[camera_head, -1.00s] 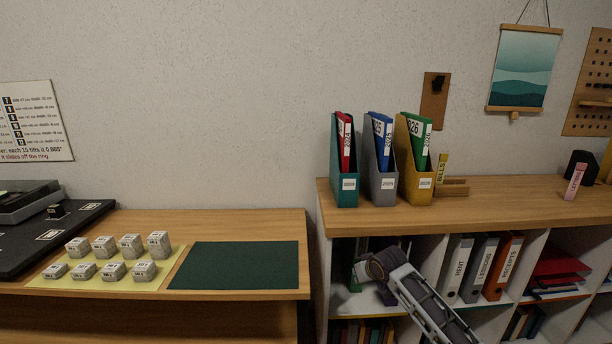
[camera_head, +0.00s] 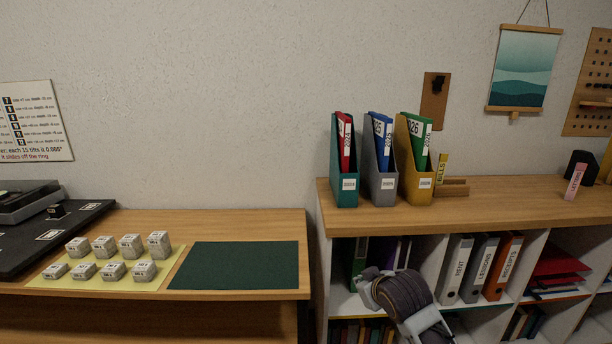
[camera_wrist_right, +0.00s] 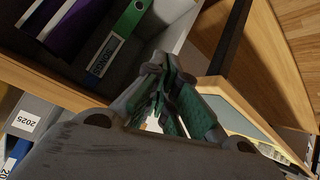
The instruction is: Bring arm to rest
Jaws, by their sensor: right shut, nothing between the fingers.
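My right arm (camera_head: 405,303) shows in the head view, in front of the shelf unit's left compartment, with its lower part cut off by the bottom edge. My right gripper (camera_wrist_right: 163,88) fills the middle of the right wrist view. Its teal-padded fingers are together with nothing held between them. A green binder (camera_wrist_right: 126,31) and a purple binder (camera_wrist_right: 76,20) stand in a compartment beyond the fingers; contact with them is not visible. My left gripper is in neither view.
The shelf unit (camera_head: 500,212) carries teal, grey and yellow magazine files (camera_head: 418,183) on top and binders below. A desk (camera_head: 250,222) at left holds several small grey blocks (camera_head: 131,244) on a yellow mat and an empty green mat (camera_head: 235,265). A narrow gap separates desk and shelf.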

